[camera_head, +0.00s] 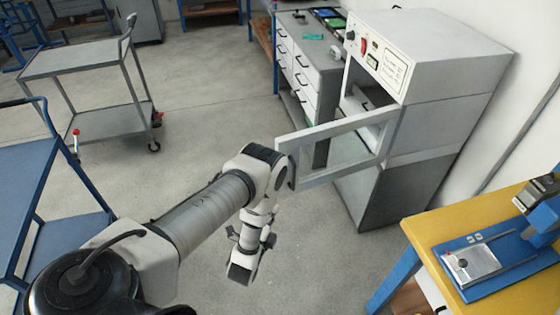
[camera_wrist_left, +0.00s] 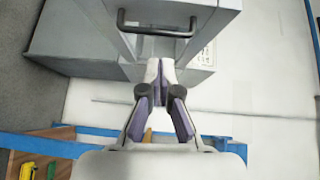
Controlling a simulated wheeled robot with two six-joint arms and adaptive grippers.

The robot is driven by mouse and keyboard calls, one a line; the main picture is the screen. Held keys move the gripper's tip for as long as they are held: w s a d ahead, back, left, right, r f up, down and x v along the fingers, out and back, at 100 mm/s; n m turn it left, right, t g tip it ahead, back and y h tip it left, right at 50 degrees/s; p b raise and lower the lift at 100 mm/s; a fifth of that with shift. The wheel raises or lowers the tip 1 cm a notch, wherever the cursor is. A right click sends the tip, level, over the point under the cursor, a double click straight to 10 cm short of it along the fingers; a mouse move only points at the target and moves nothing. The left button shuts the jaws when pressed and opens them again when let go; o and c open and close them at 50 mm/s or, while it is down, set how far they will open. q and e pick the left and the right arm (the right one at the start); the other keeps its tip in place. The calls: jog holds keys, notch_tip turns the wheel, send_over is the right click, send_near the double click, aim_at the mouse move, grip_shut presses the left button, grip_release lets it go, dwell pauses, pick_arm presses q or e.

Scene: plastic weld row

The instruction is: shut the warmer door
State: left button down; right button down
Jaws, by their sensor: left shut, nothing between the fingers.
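The warmer (camera_head: 450,55) is a pale grey cabinet with a red switch and a knob on its front. Its door (camera_head: 335,130), a pale frame around a window, stands wide open and points left. In the left wrist view the dark door handle (camera_wrist_left: 155,30) is at the top, ahead of my fingers. My left gripper (camera_head: 245,265) is on the near side of the door, by its free edge, apart from the handle. Its fingers (camera_wrist_left: 158,85) are shut and empty. My left wrist overlaps the door's free end in the head view. My right gripper is not in view.
A yellow-topped bench (camera_head: 450,225) with a blue frame stands at the right. A drawer cabinet (camera_head: 305,65) stands beyond the door. A grey trolley (camera_head: 75,58) and a blue trolley (camera_head: 22,180) stand at the left. Open floor lies between them and the warmer.

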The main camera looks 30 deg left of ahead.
pick_arm(q)
jog(key=a+b+x, duration=0.3)
jog(key=b+x, duration=0.5)
jog(key=x, duration=0.5)
jog(key=shift+r+m+t, duration=0.3)
jog(key=shift+r, duration=0.2)
